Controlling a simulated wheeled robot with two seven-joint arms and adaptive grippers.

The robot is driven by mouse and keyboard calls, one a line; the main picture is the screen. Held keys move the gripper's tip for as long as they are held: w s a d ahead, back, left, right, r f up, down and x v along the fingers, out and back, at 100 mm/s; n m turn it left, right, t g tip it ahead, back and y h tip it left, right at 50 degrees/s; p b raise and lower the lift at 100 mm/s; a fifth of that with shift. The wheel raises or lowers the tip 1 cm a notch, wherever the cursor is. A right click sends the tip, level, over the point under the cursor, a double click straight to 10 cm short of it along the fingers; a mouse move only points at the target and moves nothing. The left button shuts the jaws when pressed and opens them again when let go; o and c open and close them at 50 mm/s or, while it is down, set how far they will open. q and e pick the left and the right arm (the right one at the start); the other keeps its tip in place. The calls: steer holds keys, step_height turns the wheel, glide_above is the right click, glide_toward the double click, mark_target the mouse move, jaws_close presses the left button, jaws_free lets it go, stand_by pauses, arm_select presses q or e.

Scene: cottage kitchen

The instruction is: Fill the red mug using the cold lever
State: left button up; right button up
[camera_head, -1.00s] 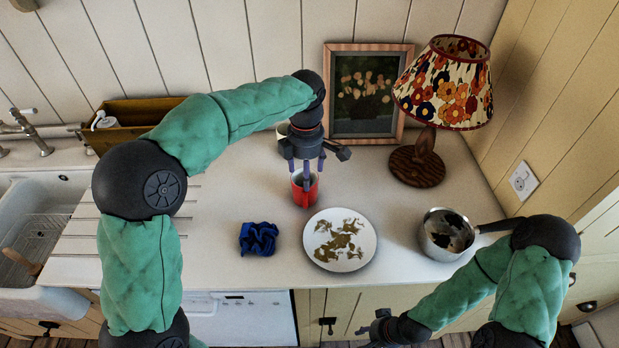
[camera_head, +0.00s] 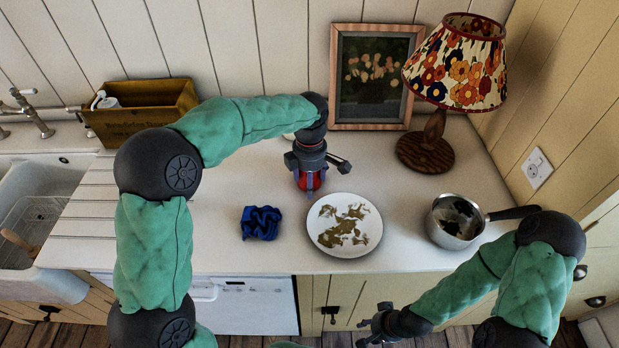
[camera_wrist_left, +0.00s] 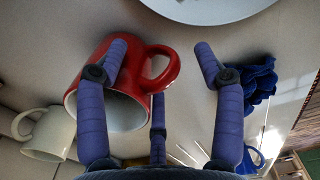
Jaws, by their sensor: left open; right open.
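The red mug (camera_head: 310,181) stands on the counter behind the plate, mostly hidden by my left gripper (camera_head: 309,177) just above it. In the left wrist view the mug (camera_wrist_left: 88,72) looks tilted by the camera angle. My left gripper (camera_wrist_left: 160,72) is open there, with one finger overlapping the mug's rim and the mug's handle between the fingers. I cannot tell whether they touch. My right gripper (camera_head: 376,326) is open and empty in front of the counter's edge. A wall tap with levers (camera_head: 32,108) stands over the sink (camera_head: 70,190) at the far left; which lever is cold I cannot tell.
A crumpled blue cloth (camera_head: 261,222) and a stained plate (camera_head: 318,238) lie near the mug. A saucepan (camera_head: 452,226), lamp (camera_head: 455,75) and picture frame (camera_head: 420,85) stand right; a wooden box (camera_head: 150,112) stands back left. The wrist view shows a white mug (camera_wrist_left: 46,134).

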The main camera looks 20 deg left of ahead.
arm_select(q)
jaws_close()
steer(key=shift+r, duration=0.2)
stand_by(0.3)
steer(key=shift+r+p, duration=0.3)
steer(key=shift+r, duration=0.35)
steer(key=s+a+r+p, duration=0.2)
steer(key=s+r+p, duration=0.2)
steer(key=s+r, duration=0.7)
steer(key=s, duration=0.2)
steer(key=shift+s+a+r, duration=0.2)
steer(key=shift+s+a, duration=0.15)
steer(key=shift+s, duration=0.05)
